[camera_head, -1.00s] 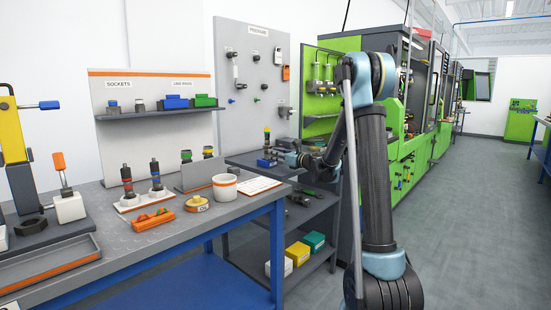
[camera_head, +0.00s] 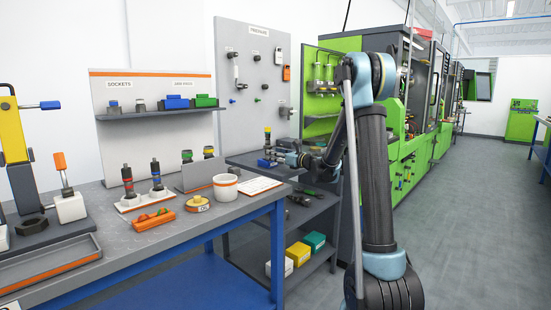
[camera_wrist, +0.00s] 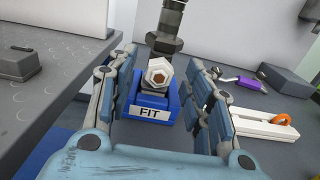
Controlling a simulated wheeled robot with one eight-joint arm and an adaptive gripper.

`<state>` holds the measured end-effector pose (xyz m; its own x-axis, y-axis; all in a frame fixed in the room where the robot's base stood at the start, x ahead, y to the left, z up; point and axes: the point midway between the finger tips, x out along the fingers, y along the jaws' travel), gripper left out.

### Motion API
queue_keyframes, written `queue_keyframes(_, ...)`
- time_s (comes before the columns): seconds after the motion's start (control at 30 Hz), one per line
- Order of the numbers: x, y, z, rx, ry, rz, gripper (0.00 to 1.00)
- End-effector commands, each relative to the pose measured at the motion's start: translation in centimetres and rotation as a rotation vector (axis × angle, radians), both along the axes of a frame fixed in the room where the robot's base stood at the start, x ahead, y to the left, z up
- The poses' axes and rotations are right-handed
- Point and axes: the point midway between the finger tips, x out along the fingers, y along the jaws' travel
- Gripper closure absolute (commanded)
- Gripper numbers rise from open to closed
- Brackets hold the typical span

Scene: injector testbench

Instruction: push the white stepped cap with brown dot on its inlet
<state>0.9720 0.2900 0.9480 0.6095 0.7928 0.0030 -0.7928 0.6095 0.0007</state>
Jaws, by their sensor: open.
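A white hexagonal piece with a brown round centre (camera_wrist: 159,73), which looks like the cap, faces the camera in the wrist view. It is at the front of a dark upright injector (camera_wrist: 168,28) on a blue block labelled FIT (camera_wrist: 152,110). I cannot tell how far it sits on the inlet. My gripper (camera_wrist: 164,88) is open, with one finger on each side of the piece and block. I see no clear grip. In the head view, my gripper (camera_head: 283,158) is beside the blue block (camera_head: 264,162), below the injector's yellow top (camera_head: 267,131).
In the wrist view, a grey metal bench (camera_wrist: 45,75) is at the left. A white part with an orange ring (camera_wrist: 250,121), a purple-handled tool (camera_wrist: 249,82) and a dark box (camera_wrist: 285,79) lie at the right. In the head view, a grey pegboard panel (camera_head: 250,95) stands behind.

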Motion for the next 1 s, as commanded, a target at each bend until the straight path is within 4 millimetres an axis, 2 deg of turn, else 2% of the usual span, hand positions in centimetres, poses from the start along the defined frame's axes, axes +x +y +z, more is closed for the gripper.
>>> queue_keyframes(0.27,-0.5,-0.8,0.0,0.000,0.000,-0.001,0.54)
queue_keyframes(0.7,-5.1,-7.0,-0.1,0.000,0.000,-0.003,0.54)
queue_keyframes(1.0,-7.0,-9.3,-0.2,-0.001,0.000,-0.001,0.54)
